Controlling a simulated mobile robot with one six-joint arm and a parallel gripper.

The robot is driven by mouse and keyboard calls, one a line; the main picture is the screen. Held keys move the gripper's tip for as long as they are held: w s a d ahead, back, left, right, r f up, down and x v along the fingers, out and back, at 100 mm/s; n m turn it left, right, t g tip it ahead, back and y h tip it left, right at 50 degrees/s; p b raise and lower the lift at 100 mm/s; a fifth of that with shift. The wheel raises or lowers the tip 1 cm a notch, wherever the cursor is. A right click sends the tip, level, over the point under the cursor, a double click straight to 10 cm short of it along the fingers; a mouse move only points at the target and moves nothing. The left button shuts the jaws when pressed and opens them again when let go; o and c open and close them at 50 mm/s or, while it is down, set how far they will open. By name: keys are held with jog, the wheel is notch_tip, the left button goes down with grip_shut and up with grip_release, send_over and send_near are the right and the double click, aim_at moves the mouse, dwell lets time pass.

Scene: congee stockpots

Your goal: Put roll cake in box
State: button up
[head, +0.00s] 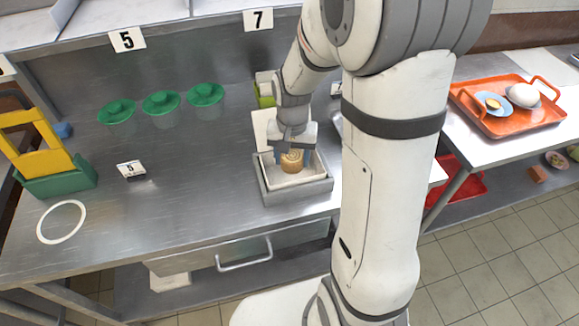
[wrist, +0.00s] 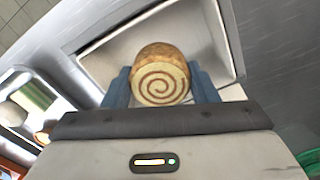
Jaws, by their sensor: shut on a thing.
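The roll cake (head: 291,160) is tan with a brown spiral on its end. It is between the blue fingers of my gripper (head: 292,158), which is shut on it. The wrist view shows the roll cake (wrist: 160,75) between both fingers of my gripper (wrist: 161,88), spiral end facing the camera. The box (head: 297,194) is grey with a pale inside and stands open on the steel counter. The roll cake is over or inside the box opening; I cannot tell whether it touches the bottom. The box wall also shows in the wrist view (wrist: 232,35).
Several green-lidded cups (head: 161,102) stand at the back left. A yellow and green holder (head: 50,165) is at the far left, with a white ring (head: 61,222) in front. A number card (head: 131,169) stands left of the box. An orange tray (head: 508,105) sits on the right table.

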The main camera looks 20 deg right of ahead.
jog(key=shift+s+f, duration=0.1)
jog(key=shift+f, duration=2.1)
jog(key=shift+f, duration=0.25)
jog(key=o, duration=1)
jog(key=shift+r, duration=0.1)
notch_tip(320, 180, up, 12)
jog(key=shift+r, duration=0.15)
jog(key=n+t, duration=0.1)
jog(key=n, duration=0.1)
send_near(292, 168)
jog(key=s+r, duration=0.3)
jog(key=s, duration=0.1)
jog(key=s+n, duration=0.1)
jog(key=s, duration=0.1)
jog(key=s+r+t, duration=0.1)
jog(key=s, duration=0.1)
jog(key=s+n, duration=0.1)
jog(key=s, duration=0.1)
jog(key=shift+s+d+r+n+t, duration=0.15)
jog(key=shift+s+d+n+t, duration=0.1)
jog(key=shift+d+n+t, duration=0.05)
